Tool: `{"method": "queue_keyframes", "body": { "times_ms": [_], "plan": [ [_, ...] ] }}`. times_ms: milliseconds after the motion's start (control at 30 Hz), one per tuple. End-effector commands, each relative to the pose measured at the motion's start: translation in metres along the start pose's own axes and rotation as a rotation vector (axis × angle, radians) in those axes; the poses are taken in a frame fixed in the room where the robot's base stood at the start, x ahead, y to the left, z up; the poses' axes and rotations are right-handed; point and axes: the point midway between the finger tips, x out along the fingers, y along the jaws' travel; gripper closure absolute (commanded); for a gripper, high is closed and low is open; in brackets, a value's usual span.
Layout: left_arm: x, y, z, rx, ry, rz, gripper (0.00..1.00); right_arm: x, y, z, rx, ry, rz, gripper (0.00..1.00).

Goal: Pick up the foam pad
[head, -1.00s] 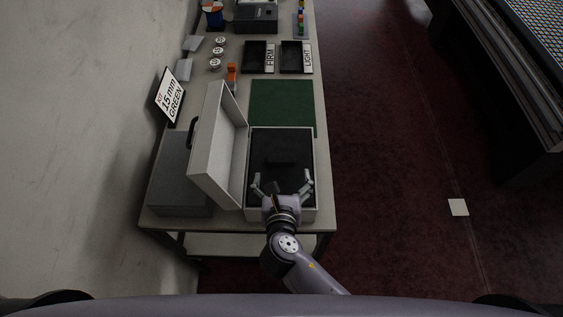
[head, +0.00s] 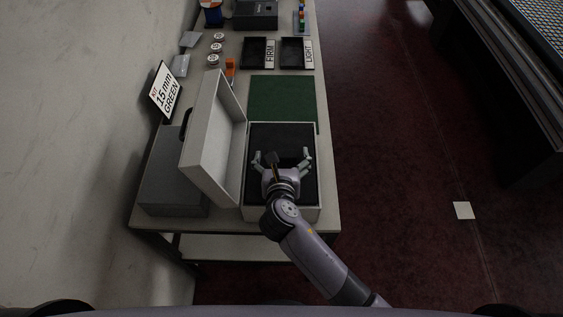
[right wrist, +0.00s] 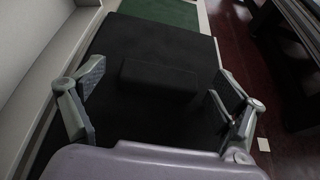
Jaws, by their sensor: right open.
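The foam pad looks to be the small black block (right wrist: 160,78) in the right wrist view. It lies on the black lining of the open case (head: 312,190). In the head view it is hard to make out against the lining, behind my gripper. My right gripper (head: 282,155) is open and empty over the case, its fingers pointing away from me. In the right wrist view the fingers (right wrist: 158,82) stand wide apart, one to each side of the block, without visible contact. My left gripper is not in view.
The case lid (head: 213,145) stands open on the left, close to the gripper. A grey box (head: 168,180) is beyond it. A green mat (head: 283,98) lies behind the case. FIRM (head: 256,53) and LIGHT (head: 294,53) trays are farther back. A kit sign (head: 165,90) stands at the left edge.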

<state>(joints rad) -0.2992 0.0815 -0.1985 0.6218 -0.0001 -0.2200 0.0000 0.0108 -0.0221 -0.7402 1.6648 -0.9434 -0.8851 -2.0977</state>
Motion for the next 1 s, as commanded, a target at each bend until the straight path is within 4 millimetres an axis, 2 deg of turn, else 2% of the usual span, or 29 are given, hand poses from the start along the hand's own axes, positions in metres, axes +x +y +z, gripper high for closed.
{"method": "queue_keyframes", "body": {
  "times_ms": [167, 867, 1000],
  "plan": [
    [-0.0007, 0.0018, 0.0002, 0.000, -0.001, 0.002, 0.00, -0.0003, 0.0000, 0.0007, 0.000, 0.000, 0.000, 0.10],
    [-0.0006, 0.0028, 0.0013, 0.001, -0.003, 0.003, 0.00, -0.0004, -0.0001, -0.0001, 0.000, 0.001, 0.000, 0.56],
    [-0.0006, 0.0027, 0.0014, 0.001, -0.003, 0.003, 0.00, -0.0004, -0.0001, -0.0002, 0.001, 0.002, 0.000, 0.57]
  ]
}}
